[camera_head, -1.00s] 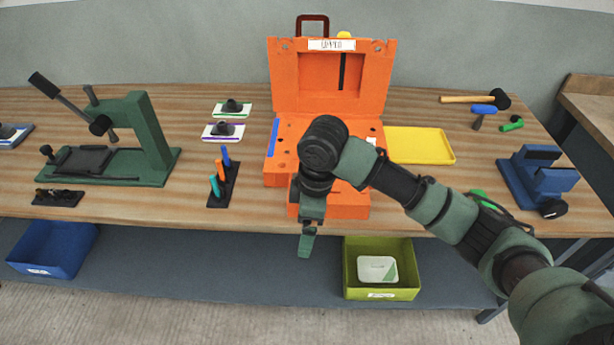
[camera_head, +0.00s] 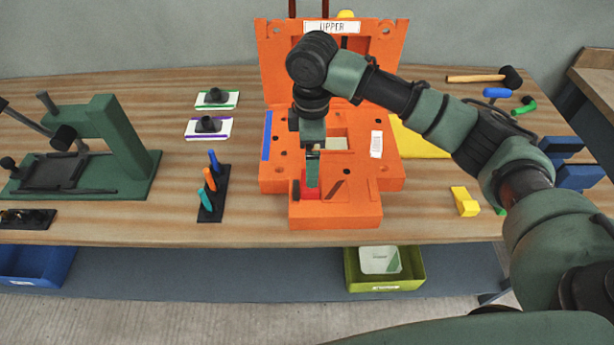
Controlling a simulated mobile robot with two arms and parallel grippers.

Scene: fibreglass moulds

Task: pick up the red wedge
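The red wedge (camera_head: 309,193) shows as a small red patch in the front part of the orange mould (camera_head: 345,212), largely hidden by my gripper. My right gripper (camera_head: 312,184) comes down over it from above, with its fingertips at the red patch. Whether the fingers touch the wedge or are closed on it cannot be seen. My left gripper is not in view.
The mould's upper half (camera_head: 276,62) stands upright behind. A blue strip (camera_head: 267,136) lies on its left side. A yellow block (camera_head: 464,201) is to the right. A green press (camera_head: 120,140) and a tool rack (camera_head: 213,203) are at left. Bare table lies between.

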